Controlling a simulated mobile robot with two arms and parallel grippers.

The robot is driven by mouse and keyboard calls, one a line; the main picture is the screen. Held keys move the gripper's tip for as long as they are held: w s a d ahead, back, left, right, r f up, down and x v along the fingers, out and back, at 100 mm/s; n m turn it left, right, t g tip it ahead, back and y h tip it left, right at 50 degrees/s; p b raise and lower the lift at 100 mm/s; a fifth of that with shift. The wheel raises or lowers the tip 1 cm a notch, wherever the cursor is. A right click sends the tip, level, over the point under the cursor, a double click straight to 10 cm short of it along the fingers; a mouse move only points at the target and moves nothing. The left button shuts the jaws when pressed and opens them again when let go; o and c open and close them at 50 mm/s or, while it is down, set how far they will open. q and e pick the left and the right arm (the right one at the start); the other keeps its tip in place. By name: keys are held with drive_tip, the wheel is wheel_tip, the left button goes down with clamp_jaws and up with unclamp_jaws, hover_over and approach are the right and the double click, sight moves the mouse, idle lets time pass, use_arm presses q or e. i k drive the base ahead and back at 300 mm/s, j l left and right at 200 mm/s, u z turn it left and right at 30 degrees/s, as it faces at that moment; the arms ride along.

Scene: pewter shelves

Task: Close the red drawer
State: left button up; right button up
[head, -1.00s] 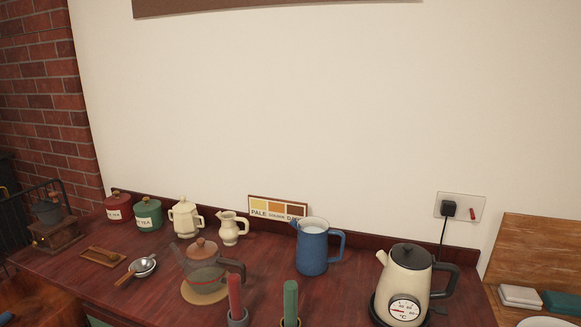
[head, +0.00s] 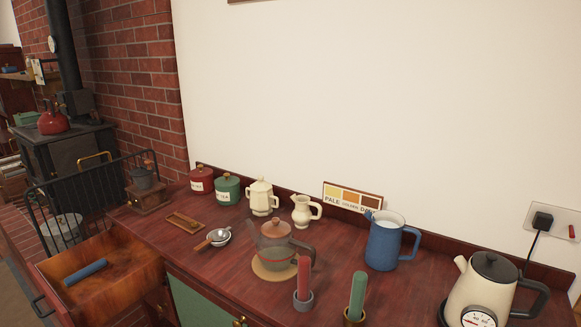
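The red drawer (head: 122,264) is at the lower left of the head view, in the front of the dark red wooden counter (head: 228,262). It is pulled open, and I see down into its brown wooden inside. A blue rod-shaped thing (head: 86,272) lies in it. A dark handle (head: 40,307) shows on its front panel at the left, partly cut by the lower picture edge. Neither of my grippers is in the view.
The counter holds a glass teapot (head: 275,248), a blue jug (head: 384,243), a cream kettle (head: 487,285), and red (head: 304,274) and green candles (head: 357,293) near its front. A green cupboard door (head: 196,305) is beside the drawer. A black railing (head: 95,195) and stove stand behind.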

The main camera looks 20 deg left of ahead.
sight(111, 266)
drive_tip(key=u, duration=2.05)
